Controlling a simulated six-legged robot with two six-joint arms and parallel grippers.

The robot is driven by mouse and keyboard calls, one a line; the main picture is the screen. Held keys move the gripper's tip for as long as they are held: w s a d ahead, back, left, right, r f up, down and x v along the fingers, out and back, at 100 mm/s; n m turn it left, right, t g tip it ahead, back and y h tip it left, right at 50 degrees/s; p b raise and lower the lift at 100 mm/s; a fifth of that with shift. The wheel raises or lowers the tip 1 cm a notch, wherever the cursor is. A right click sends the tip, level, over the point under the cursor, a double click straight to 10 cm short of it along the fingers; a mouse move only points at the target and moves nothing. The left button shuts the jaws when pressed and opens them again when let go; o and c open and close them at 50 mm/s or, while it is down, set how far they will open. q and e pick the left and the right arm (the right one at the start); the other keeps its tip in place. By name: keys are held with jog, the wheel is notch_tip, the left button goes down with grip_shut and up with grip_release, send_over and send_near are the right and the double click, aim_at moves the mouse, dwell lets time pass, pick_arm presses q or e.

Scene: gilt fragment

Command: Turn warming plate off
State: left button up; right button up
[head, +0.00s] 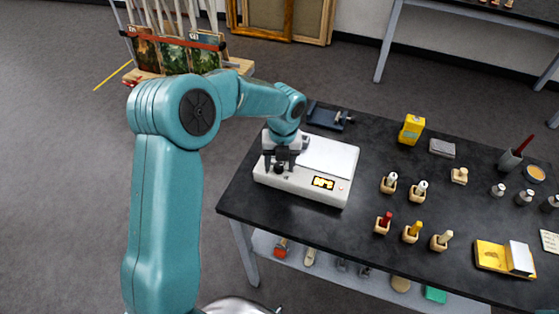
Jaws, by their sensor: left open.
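The white warming plate (328,157) stands at the left end of the dark table. Its front carries a lit yellow display (323,183) and a dark knob (279,168) to the left of the display. My left gripper (279,165) is over the front left part of the plate, pointing down with its fingers apart around or just above the knob. I cannot tell whether the fingers touch the knob. My right gripper does not show.
The dark table (337,221) holds several small bottles in wooden blocks, a yellow box (411,129), a yellow pad (493,256) and a dark blue clamp-like tool (329,117) behind the plate. A lower shelf holds more items. A rack with paintings (175,53) stands at the back left.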

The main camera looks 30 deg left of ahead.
pick_arm(q)
jog(key=shift+a+f, duration=0.1)
grip_shut()
